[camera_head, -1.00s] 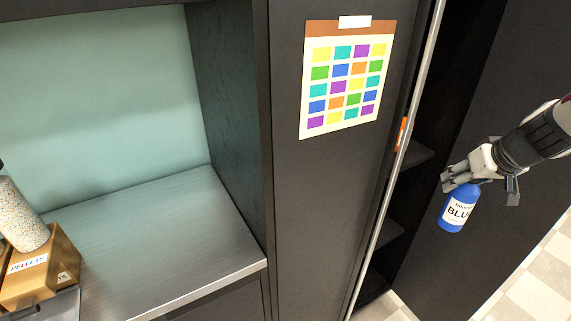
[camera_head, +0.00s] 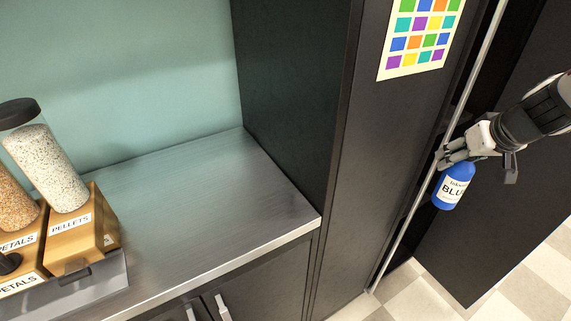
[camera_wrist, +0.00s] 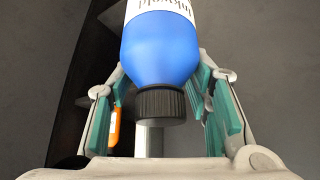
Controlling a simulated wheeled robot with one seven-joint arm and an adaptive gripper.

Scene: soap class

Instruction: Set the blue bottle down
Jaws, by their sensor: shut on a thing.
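The blue bottle (camera_head: 454,188) has a white label with black letters and hangs upright in the air at the right of the head view. My gripper (camera_head: 457,158) is shut on its upper part. In the wrist view, the bottle's blue shoulder (camera_wrist: 160,50) and black ribbed cap (camera_wrist: 160,104) sit between the teal pads of my gripper (camera_wrist: 162,85). The bottle's top is hidden by my fingers in the head view. The bottle is apart from any surface that I can see.
A metal counter (camera_head: 215,205) has wide free room. Pellet and petal dispensers (camera_head: 70,215) stand at its left. A tall dark cabinet (camera_head: 345,170) with a colour chart (camera_head: 420,38) and a long metal rod (camera_head: 440,150) lies between counter and bottle. An orange thing (camera_wrist: 113,127) shows in the wrist view.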

